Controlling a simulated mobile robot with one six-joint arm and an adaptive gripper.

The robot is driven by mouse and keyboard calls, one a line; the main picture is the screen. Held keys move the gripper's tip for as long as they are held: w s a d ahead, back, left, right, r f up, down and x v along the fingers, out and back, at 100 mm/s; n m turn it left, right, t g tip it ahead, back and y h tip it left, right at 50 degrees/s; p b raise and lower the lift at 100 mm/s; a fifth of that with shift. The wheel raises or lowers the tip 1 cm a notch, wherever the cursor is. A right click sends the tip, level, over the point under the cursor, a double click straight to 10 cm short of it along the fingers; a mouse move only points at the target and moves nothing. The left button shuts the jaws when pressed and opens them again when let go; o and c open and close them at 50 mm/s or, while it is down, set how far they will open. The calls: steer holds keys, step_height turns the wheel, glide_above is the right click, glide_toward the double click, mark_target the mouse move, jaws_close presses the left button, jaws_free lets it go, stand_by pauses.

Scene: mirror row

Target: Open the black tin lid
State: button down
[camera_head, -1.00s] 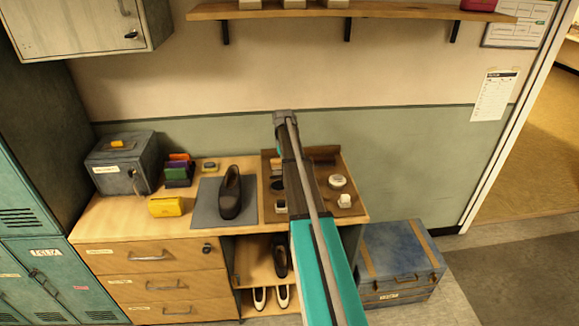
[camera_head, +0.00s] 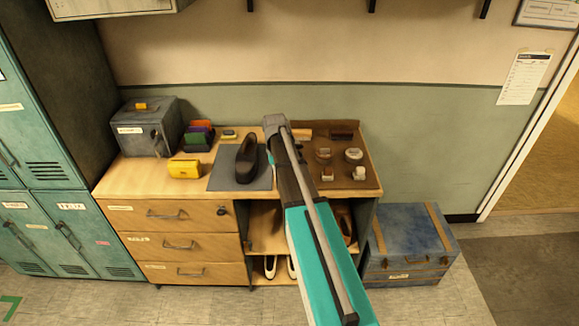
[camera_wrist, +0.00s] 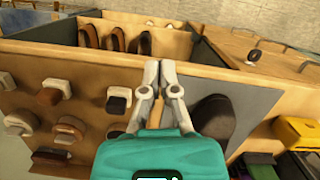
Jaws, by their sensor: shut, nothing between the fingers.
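In the wrist view a small dark-faced container (camera_wrist: 119,98) sits in the tray to the left of my fingers. I cannot tell surely whether it is the black tin; my arm covers that part of the tray in the head view. My gripper (camera_head: 275,123) is above the tray's left side near the mat. Its fingers (camera_wrist: 161,68) are shut and empty in the wrist view.
A dark shoe (camera_head: 246,158) stands on a grey mat (camera_head: 222,182) left of the tray. A yellow box (camera_head: 185,169), coloured boxes and a grey metal box (camera_head: 146,128) are farther left. A blue chest (camera_head: 408,232) stands on the floor at right.

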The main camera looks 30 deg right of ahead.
steer(key=s+a+f+n+t+b, duration=0.1)
steer(key=s+a+f+b, duration=0.1)
steer(key=s+a, duration=0.6)
steer(key=s+a+f+n+t+b, duration=0.1)
steer(key=s+a+f+n+b, duration=0.1)
steer(key=s+a, duration=0.6)
step_height(320, 180, down, 2)
steer(key=shift+a+f+h+b, duration=0.1)
steer(key=shift+a+h+b, duration=0.3)
steer(key=shift+a+b, duration=0.5)
steer(key=shift+w+a, duration=0.1)
steer(key=shift+a, duration=0.1)
